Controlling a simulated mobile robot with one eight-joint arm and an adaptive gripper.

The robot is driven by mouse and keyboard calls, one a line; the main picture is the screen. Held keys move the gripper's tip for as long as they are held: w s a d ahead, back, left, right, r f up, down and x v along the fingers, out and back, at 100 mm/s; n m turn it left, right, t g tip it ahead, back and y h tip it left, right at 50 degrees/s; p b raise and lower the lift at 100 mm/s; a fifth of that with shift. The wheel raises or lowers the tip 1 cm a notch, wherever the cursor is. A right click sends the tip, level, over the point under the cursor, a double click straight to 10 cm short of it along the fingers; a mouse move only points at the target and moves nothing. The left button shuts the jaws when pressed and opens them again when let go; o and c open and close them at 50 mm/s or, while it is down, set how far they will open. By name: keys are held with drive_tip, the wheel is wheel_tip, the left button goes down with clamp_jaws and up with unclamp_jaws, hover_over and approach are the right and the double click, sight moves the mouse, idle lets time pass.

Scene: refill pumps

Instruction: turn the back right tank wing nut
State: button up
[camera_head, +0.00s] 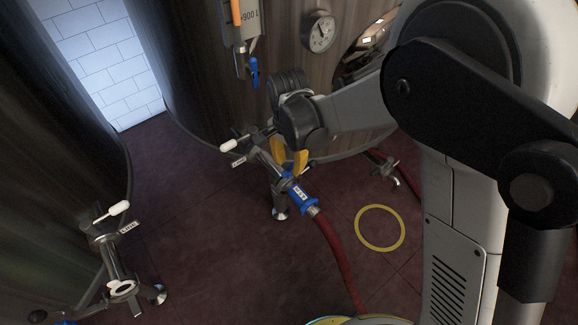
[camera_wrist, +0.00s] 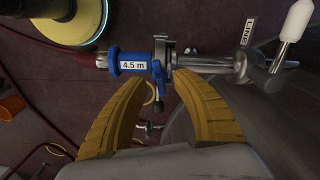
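The back right tank (camera_head: 190,60) is dark with a wood-like surface. From its outlet valve (camera_head: 262,148) a metal pipe, also in the wrist view (camera_wrist: 208,61), runs to a clamp (camera_wrist: 160,48) at a blue hose coupling marked 4.5 m (camera_wrist: 132,63). In the head view, my gripper (camera_head: 289,161) is at the pipe's end and the nut cannot be made out.
A red hose (camera_head: 335,245) runs from the coupling (camera_head: 301,197) down across the floor. A white-handled valve (camera_head: 118,209) is on the left tank (camera_head: 50,130). A gauge (camera_head: 319,32) and a blue-handled tap (camera_head: 253,72) are above. A yellow ring (camera_head: 380,206) marks open floor.

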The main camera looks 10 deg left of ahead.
sight(289, 168)
wheel_tip(289, 168, up, 10)
drive_tip(key=shift+r, duration=0.15)
drive_tip(key=shift+s, duration=0.1)
idle(0.4)
